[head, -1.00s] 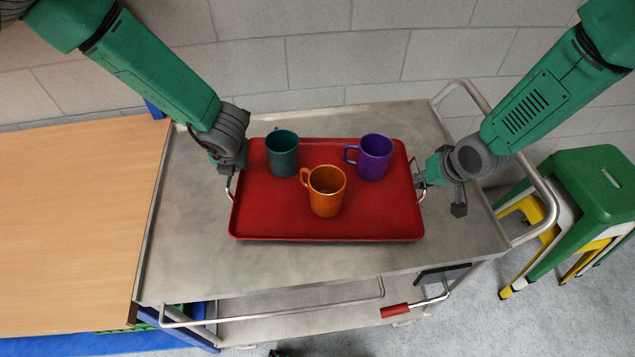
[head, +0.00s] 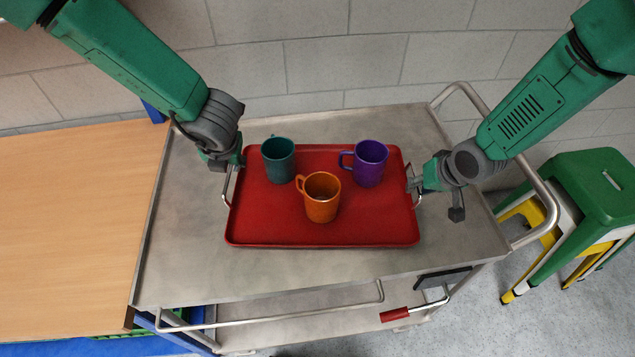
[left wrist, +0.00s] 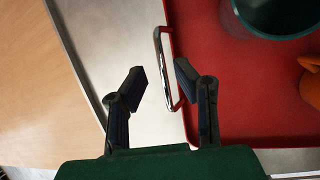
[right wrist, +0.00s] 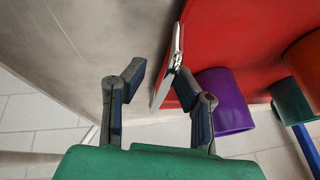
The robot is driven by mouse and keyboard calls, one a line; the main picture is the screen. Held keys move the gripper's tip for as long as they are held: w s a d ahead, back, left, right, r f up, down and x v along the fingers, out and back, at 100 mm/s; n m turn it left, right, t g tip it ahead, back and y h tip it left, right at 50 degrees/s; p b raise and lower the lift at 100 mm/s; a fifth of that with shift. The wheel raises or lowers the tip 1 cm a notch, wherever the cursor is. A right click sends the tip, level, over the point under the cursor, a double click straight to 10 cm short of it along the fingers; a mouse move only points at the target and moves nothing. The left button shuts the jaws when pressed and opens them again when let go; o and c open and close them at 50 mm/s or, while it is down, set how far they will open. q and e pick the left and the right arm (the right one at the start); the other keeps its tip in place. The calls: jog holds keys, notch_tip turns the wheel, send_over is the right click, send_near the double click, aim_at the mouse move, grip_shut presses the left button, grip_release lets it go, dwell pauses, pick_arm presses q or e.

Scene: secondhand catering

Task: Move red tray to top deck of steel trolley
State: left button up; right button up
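The red tray (head: 290,228) lies flat on the steel trolley's top deck (head: 300,275). It carries a teal mug (head: 279,160), a purple mug (head: 370,163) and an orange mug (head: 321,198), all upright. My left gripper (left wrist: 160,82) is open, with the tray's left wire handle (left wrist: 163,60) between its separated fingers. My right gripper (right wrist: 158,82) is open too, with the right wire handle (right wrist: 166,80) between its fingers, close to one finger. In the head view both grippers hide parts of the tray's side edges.
A wooden table (head: 70,220) adjoins the trolley on the left. The trolley's tubular push handle (head: 545,205) rises on the right, near my right arm. Green and yellow stools (head: 590,190) stand beyond it. A block wall (head: 330,50) is behind. The deck in front of the tray is clear.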

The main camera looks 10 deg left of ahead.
jog(key=shift+a+r, duration=0.1)
jog(key=shift+a, duration=0.35)
pick_arm(q)
jog(key=r, duration=0.1)
jog(key=s+r, duration=0.1)
jog(key=r, duration=0.1)
jog(key=s+r, duration=0.1)
jog(key=r, duration=0.1)
jog(key=shift+a, duration=0.4)
pick_arm(e)
jog(key=shift+a+r, duration=0.15)
jog(key=shift+a, duration=0.1)
jog(key=v, duration=1.1)
jog(key=shift+s+r, duration=0.2)
jog(key=shift+r, duration=0.1)
pick_arm(q)
jog(key=shift+d, duration=0.15)
